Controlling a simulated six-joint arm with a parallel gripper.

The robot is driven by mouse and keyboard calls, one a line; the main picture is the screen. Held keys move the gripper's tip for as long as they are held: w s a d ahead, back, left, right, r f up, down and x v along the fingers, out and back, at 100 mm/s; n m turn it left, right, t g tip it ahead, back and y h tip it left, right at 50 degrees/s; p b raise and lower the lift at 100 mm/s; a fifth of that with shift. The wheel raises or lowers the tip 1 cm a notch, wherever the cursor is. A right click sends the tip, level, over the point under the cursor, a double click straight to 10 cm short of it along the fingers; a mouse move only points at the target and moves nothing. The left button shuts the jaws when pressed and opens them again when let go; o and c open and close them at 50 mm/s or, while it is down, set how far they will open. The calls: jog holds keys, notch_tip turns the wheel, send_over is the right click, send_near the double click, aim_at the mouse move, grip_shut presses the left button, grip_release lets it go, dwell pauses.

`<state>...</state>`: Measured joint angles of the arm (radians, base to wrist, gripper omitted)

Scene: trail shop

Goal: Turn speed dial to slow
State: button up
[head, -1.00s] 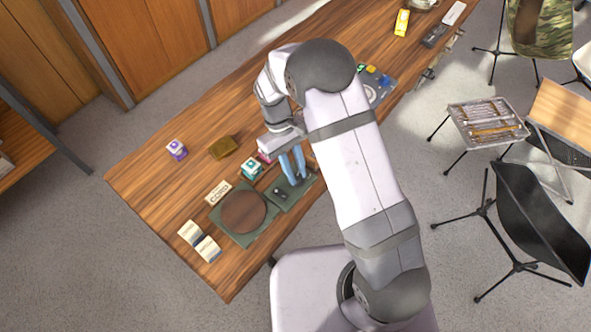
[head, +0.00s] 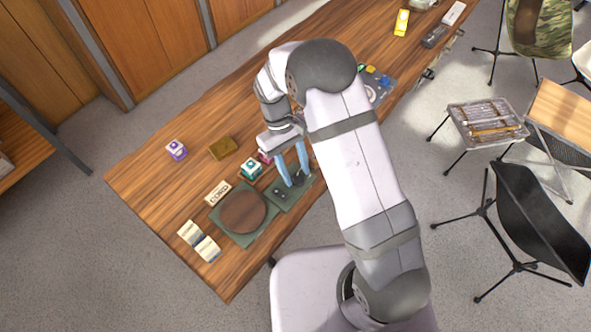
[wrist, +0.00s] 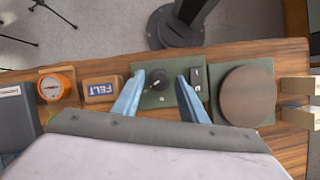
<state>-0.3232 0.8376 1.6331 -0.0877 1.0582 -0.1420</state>
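A green control panel (head: 284,200) sits on the wooden table beside a turntable with a round brown disc (head: 243,212). In the wrist view the panel (wrist: 147,104) carries a dark round dial (wrist: 158,80) with a light mark, and a small switch plate (wrist: 197,75) on the side toward the disc (wrist: 248,95). My gripper (head: 297,179) is over the panel, pointing down. In the wrist view its blue fingers (wrist: 158,93) are open, one each side of the dial, with visible gaps. The dial's scale is too small to read.
A teal-and-white box (head: 251,168), a CORDS block (head: 217,193), a brown block (head: 223,148) and a purple box (head: 176,149) stand nearby. The wrist view shows a FELT block (wrist: 101,89) and an orange round gauge (wrist: 54,87) left of the panel.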

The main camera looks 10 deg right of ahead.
aim_at(292, 173)
jog(key=b+v, duration=0.2)
jog(key=v, duration=0.5)
dwell(0.4)
jog(key=s+d+r+m+t+y, duration=0.1)
jog(key=s+d+m+t, duration=0.1)
jog(key=s+d, duration=0.3)
jog(key=s+d+r+m+t+y, duration=0.1)
jog(key=s+d+m, duration=0.3)
jog(key=s, duration=0.6)
jog(key=shift+s+d+r+t, duration=0.35)
jog(key=shift+d+r, duration=0.25)
jog(key=shift+d, duration=0.5)
dwell(1.6)
